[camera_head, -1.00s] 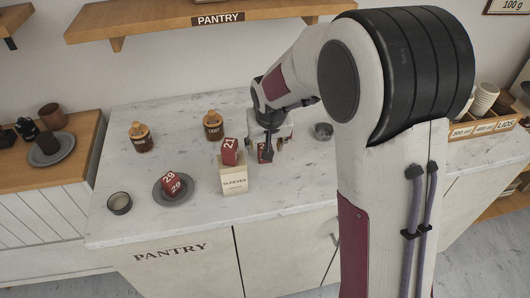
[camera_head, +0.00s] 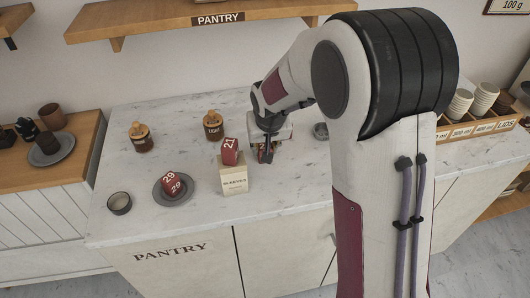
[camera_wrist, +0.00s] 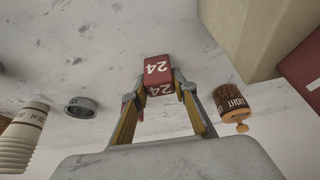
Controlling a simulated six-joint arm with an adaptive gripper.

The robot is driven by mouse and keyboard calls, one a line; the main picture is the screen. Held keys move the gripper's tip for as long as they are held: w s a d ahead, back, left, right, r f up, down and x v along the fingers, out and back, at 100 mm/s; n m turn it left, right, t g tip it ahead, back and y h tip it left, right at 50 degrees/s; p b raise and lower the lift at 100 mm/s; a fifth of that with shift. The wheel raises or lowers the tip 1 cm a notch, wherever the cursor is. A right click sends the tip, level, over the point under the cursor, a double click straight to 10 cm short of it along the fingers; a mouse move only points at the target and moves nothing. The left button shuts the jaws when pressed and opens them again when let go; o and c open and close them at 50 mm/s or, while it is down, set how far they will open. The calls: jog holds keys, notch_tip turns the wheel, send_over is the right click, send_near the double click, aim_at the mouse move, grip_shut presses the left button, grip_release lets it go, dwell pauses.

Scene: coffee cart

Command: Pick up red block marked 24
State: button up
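The red block marked 24 (camera_wrist: 157,69) is in the middle of the wrist view, between the fingertips of my gripper (camera_wrist: 160,91). The fingers lie against its two sides, shut on it. In the head view my gripper (camera_head: 265,158) points down at the counter, right of the cream box, and mostly hides the block. I cannot tell whether the block is clear of the counter.
A cream box (camera_head: 234,181) with a red block marked 27 (camera_head: 229,152) on top stands close left of my gripper. A grey plate (camera_head: 159,195) holds a red block marked 29 (camera_head: 172,186). Jars (camera_head: 213,126) and a small metal cup (camera_head: 321,131) stand nearby.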

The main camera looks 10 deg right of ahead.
jog(key=shift+r, duration=0.1)
jog(key=shift+r, duration=4.95)
